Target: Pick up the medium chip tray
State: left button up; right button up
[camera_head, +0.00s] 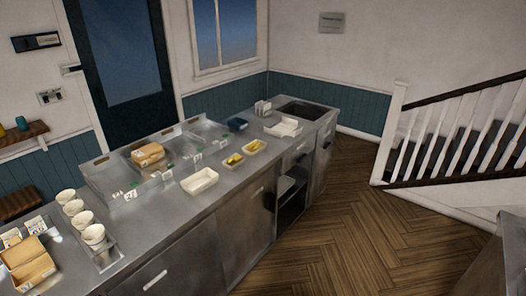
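On the steel counter, a white rectangular tray (200,182) sits near the front edge and looks empty. To its right are two smaller pale trays with yellow contents, a nearer one (233,161) and a farther one (254,147). I cannot tell for certain which of these is the medium chip tray. Neither of my grippers is in the head view.
The long steel counter (180,215) has several white cups (93,235) and an open cardboard box (29,265) at left. A brown box (148,154) lies at the back. White trays (284,128) stand near the sink (304,110). The wooden floor (340,240) is clear.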

aim_at(256, 146)
jog(key=z, duration=0.8)
jog(key=i, duration=3.15)
jog(key=u, duration=2.1)
